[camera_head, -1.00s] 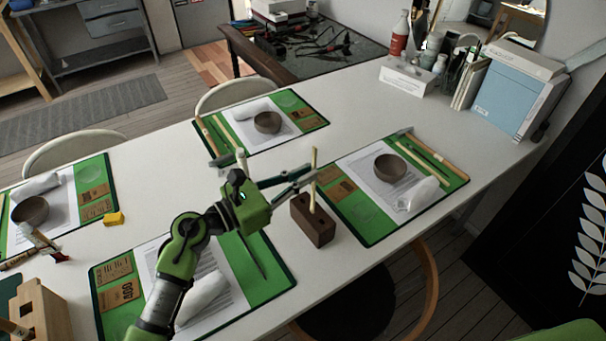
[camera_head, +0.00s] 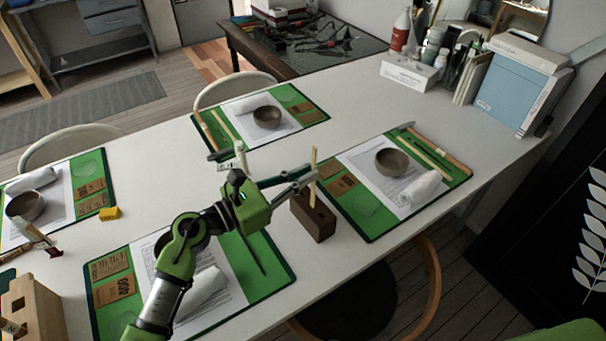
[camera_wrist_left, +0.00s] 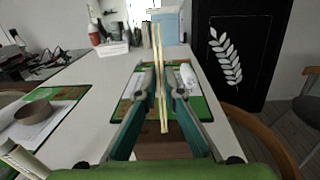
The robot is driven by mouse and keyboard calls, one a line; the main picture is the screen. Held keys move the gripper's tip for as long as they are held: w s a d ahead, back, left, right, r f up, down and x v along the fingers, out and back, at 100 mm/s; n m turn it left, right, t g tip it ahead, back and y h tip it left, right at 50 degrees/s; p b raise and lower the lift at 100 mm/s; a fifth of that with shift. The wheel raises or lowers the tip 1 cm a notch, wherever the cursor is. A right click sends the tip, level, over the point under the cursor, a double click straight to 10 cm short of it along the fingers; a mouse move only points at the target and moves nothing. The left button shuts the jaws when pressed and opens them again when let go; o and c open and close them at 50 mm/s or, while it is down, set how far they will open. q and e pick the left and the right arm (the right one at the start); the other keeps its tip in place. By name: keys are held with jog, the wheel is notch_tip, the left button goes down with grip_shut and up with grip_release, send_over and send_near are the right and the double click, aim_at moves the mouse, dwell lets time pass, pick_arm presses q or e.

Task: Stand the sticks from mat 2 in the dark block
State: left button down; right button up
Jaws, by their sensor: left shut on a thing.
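The dark block (camera_head: 316,222) is a brown wooden block on the white table, between the near mat and the right mat. My left gripper (camera_head: 308,178) is shut on a pale stick (camera_head: 313,160), held upright over the block's top. In the left wrist view the grip (camera_wrist_left: 161,90) holds what looks like two thin pale sticks (camera_wrist_left: 163,105), with the block (camera_wrist_left: 165,148) below. The lower end meets the block's top in the picture; I cannot tell whether it is inside a hole. Other sticks lie on the far mat (camera_head: 222,126) and right mat (camera_head: 425,157). My right gripper is not in view.
Green mats with bowls and rolled napkins surround the block: near mat (camera_head: 270,285), right mat (camera_head: 455,183), far mat (camera_head: 312,118) and left mat (camera_head: 88,165). A light wooden block (camera_head: 38,310) and yellow piece (camera_head: 110,213) are at left. The table centre is mostly clear.

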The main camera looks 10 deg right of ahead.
pick_arm(q)
jog(key=shift+f+b, duration=0.4)
jog(key=shift+f, duration=0.1)
jog(key=c, duration=2.1)
grip_release()
jog(key=b+v, duration=0.1)
jog(key=v, duration=0.8)
jog(key=shift+r, duration=0.1)
